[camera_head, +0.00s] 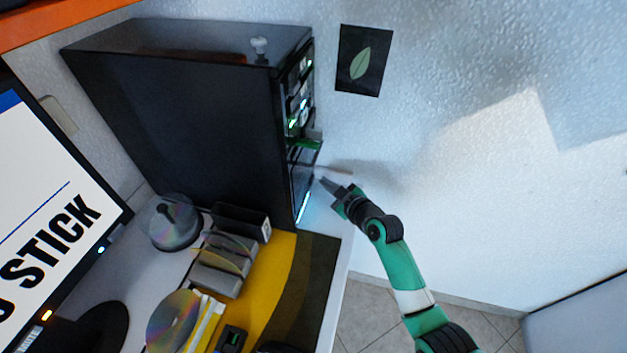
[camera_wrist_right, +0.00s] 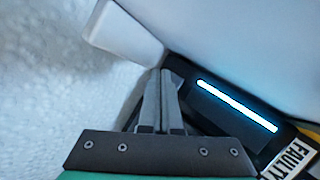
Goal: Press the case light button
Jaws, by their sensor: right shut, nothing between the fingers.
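The black computer case (camera_head: 190,110) stands upright on the desk, its front facing right. A glowing white-blue light strip (camera_head: 304,206) runs along the lower part of its front. The strip also shows in the wrist view (camera_wrist_right: 237,106). My right gripper (camera_head: 324,182) is shut and empty, its fingertips close to the case front just above the strip. In the wrist view its tips (camera_wrist_right: 170,82) are beside the strip; I cannot tell whether they touch the case. I cannot make out the light button itself. My left gripper is not in view.
A pale flat piece (camera_head: 334,171) juts from the case front just above my gripper. A disc spindle (camera_head: 170,221), a disc rack (camera_head: 222,262) and a monitor (camera_head: 55,215) are to the left. A label reading "FAULTY" (camera_wrist_right: 291,160) lies at lower right. Right of my gripper is free.

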